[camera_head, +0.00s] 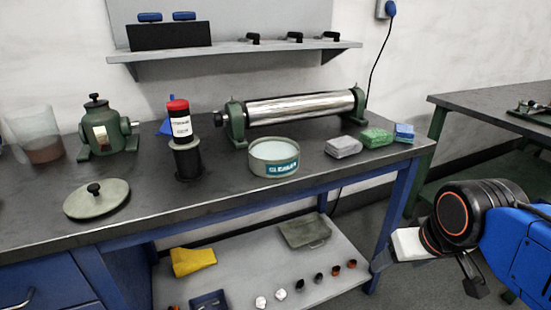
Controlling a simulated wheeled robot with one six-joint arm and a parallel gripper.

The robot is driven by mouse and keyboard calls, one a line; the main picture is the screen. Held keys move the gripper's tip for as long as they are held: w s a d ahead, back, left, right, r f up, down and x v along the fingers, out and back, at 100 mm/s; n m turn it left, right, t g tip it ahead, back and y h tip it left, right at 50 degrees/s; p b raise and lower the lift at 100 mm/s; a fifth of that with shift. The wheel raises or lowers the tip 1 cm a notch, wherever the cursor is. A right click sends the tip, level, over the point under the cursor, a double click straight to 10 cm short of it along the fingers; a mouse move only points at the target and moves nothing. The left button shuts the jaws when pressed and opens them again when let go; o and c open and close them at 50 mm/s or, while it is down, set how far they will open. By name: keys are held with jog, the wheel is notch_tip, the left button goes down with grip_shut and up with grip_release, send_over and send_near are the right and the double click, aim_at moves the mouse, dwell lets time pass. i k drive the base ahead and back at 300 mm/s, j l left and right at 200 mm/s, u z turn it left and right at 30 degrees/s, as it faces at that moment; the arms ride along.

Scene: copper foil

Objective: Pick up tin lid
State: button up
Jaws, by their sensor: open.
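The tin lid (97,200) is a round, grey-green disc with a black knob on top. It lies flat on the dark bench top at the left, close to the front edge. A round, open tin (262,169) with a teal label stands near the middle of the bench. My gripper (426,277) is at the lower right, in front of the bench's right end. It is open, with its dark fingers apart and nothing seen between them. It is far from the lid.
A black stand (187,160) with a red-capped bottle (180,120) stands between lid and tin. A green machine (105,131) and a clear beaker (36,134) are behind the lid. A metal roller (300,107) and several sponges (343,147) are at the right. The bench around the lid is clear.

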aim_at(98, 198)
jog(key=u, duration=1.45)
